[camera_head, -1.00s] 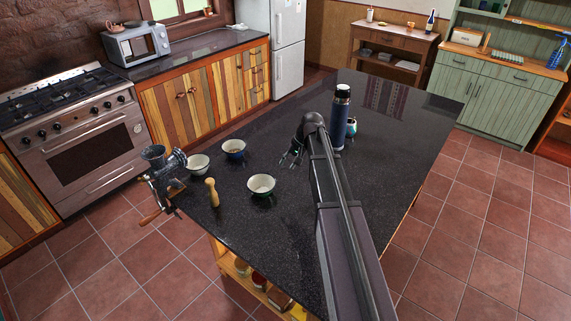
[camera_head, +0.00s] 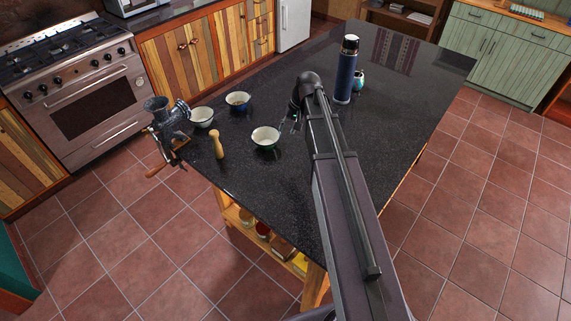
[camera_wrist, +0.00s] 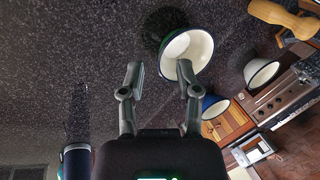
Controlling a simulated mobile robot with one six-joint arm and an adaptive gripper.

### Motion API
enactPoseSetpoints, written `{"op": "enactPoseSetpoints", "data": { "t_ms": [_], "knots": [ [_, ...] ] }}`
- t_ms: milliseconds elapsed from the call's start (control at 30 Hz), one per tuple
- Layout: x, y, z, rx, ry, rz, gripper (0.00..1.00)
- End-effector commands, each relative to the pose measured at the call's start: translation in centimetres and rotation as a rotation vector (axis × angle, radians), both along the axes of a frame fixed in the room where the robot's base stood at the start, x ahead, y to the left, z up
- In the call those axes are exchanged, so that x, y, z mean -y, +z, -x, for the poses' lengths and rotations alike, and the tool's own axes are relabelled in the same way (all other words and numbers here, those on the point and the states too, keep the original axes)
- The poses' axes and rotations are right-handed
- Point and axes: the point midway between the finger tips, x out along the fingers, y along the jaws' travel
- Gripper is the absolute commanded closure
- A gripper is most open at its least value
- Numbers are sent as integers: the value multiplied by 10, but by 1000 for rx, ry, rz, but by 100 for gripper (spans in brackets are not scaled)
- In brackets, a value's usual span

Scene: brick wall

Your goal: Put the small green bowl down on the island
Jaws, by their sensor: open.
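The small green bowl (camera_head: 265,139), dark green outside and white inside, stands upright on the dark speckled island top (camera_head: 235,183). My gripper (camera_head: 289,121) is small and partly hidden by the arm in the head view, just behind and right of this bowl. In the wrist view my gripper (camera_wrist: 160,70) has its two fingers spread, with nothing between them. The green bowl (camera_wrist: 190,52) shows there beside and beyond the right fingertip. I cannot tell whether they touch.
A white bowl (camera_head: 202,117), a blue bowl (camera_head: 238,101), a wooden pestle (camera_head: 217,145) and a meat grinder (camera_head: 167,125) stand left of the green bowl. A tall blue flask (camera_head: 345,72) and a small teal cup (camera_head: 359,79) stand behind my arm. The island's near middle is clear.

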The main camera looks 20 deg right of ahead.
Motion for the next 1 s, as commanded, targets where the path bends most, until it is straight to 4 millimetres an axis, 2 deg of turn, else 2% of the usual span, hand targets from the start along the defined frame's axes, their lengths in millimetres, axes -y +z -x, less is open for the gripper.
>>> {"op": "enactPoseSetpoints", "data": {
  "t_ms": [33,200,300,433,600,1000],
  "knots": [
    [-13,-2,27,-7,28,28,57],
    [-42,-7,91,-28,123,142,57],
    [-54,-9,127,-39,176,208,57],
    [-63,-10,162,-49,230,276,57],
    [-67,-10,183,-55,265,323,57],
    [-67,-10,183,-56,270,330,57]
  ]
}}
